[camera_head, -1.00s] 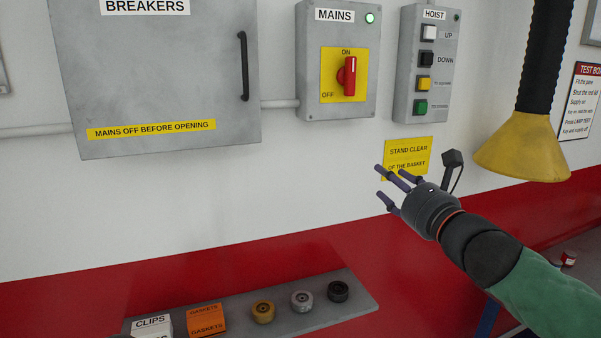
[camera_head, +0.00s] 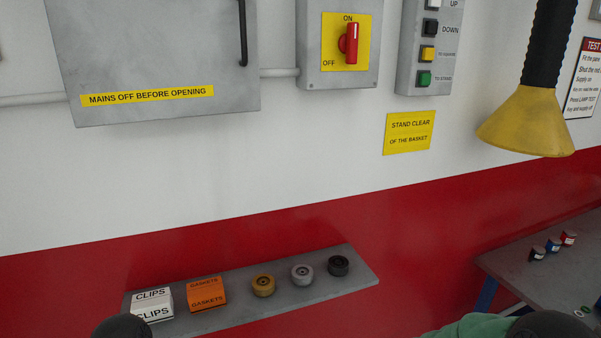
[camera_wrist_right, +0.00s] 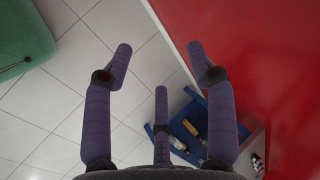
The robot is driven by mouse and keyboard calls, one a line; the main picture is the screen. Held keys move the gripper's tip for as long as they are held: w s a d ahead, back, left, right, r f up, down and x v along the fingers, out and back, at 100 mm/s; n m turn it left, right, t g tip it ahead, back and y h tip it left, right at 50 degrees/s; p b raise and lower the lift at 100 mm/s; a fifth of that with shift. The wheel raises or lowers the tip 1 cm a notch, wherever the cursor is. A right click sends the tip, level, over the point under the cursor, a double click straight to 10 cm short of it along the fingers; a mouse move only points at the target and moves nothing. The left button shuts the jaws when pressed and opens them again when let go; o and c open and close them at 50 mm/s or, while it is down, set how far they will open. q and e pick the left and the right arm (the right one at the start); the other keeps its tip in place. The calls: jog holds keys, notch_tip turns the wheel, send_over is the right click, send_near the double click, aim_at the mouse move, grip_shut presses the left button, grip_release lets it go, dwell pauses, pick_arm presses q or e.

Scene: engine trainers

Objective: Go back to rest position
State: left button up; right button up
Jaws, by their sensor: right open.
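My right gripper (camera_wrist_right: 160,85) shows in the right wrist view. Its purple fingers are spread open and empty, over a tiled floor next to the red lower wall. In the head view the right gripper is out of frame; only a green sleeve and a dark rounded part of my right arm show at the bottom edge. A dark rounded part at the bottom left edge also seems to be mine. My left gripper is not in view. The mains switch (camera_head: 349,43) has its red handle upright, toward ON.
A grey shelf (camera_head: 225,325) holds a clips box (camera_head: 152,304), an orange gaskets box (camera_head: 207,293) and several round caps. A table (camera_head: 540,275) with small items stands at right. A yellow hood (camera_head: 526,122) hangs at upper right. A blue frame (camera_wrist_right: 190,125) is near the right gripper.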

jog(key=s+a+f+n+g, duration=0.1)
jog(key=s+a+f+n, duration=0.1)
jog(key=s+f, duration=0.4)
jog(key=s+a+f+n+g+y+b, duration=0.1)
jog(key=s+f+n, duration=0.4)
jog(key=s, duration=0.5)
jog(key=s+a+f+n+g, duration=0.3)
jog(key=s+f+n, duration=0.1)
jog(key=s+f, duration=0.4)
jog(key=shift+f+y+b, duration=0.35)
jog(key=shift+f+y, duration=0.05)
jog(key=shift+f, duration=0.25)
